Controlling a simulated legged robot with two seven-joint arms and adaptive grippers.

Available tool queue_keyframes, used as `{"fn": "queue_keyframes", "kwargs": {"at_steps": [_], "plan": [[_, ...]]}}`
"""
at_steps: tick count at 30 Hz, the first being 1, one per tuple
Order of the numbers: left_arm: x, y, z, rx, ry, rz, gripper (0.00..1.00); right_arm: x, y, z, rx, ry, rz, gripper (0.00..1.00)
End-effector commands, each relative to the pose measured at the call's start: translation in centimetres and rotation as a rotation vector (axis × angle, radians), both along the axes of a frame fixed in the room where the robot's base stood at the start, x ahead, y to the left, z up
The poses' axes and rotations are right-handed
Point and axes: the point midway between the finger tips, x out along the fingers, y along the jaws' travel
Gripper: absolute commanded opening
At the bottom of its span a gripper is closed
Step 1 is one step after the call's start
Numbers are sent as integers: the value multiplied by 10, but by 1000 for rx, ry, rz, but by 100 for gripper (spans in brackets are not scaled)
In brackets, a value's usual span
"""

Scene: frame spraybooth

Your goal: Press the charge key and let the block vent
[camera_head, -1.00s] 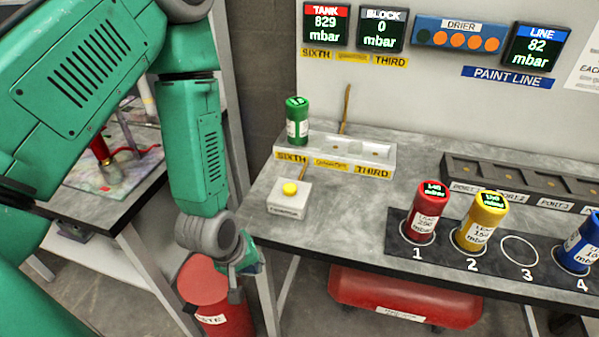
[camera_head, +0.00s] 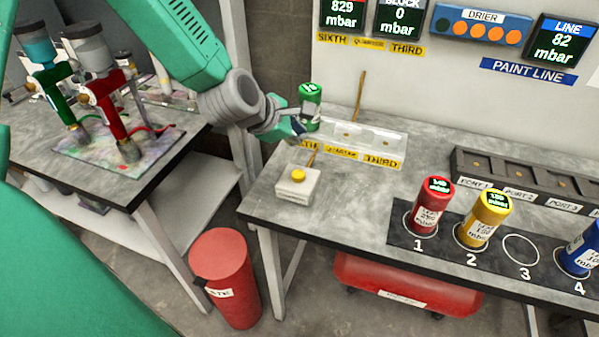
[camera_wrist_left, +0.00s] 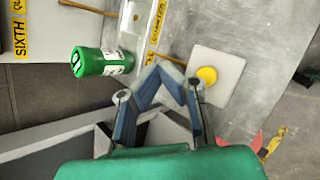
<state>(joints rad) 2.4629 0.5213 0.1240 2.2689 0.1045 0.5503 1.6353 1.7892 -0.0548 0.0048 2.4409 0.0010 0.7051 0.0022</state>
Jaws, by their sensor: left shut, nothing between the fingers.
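The charge key looks to be the yellow button on a small pale box (camera_head: 297,187) near the table's left front corner. It also shows in the left wrist view as a yellow button (camera_wrist_left: 207,76) on a pale plate. The block (camera_head: 365,147) is a pale tray behind it, labelled SIXTH, QUARTER and THIRD, with a green canister (camera_head: 310,108) upright at its left end. The BLOCK display (camera_head: 400,18) reads 0 mbar. My left gripper (camera_head: 300,133) is shut and empty, above and behind the button, beside the green canister and apart from the button. My right gripper is not seen.
Red (camera_head: 431,207) and yellow (camera_head: 483,218) canisters stand on spots 1 and 2, a blue one (camera_head: 580,248) on 4; spot 3 is empty. A dark port rack (camera_head: 530,183) stands behind. A red bin (camera_head: 228,280) stands on the floor left of the table.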

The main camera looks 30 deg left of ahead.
Motion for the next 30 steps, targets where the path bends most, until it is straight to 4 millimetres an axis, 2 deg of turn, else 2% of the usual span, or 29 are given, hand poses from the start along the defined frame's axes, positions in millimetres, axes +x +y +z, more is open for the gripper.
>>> {"fn": "queue_keyframes", "kwargs": {"at_steps": [11,17,24,30], "plan": [[-1,3,-10,-1,2,-1,0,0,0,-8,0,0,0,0],[-1,3,-32,2,3,-1,0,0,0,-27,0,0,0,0],[-1,1,-67,4,3,-2,0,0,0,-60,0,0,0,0],[-1,2,-87,-1,2,-1,0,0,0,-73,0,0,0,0]]}}
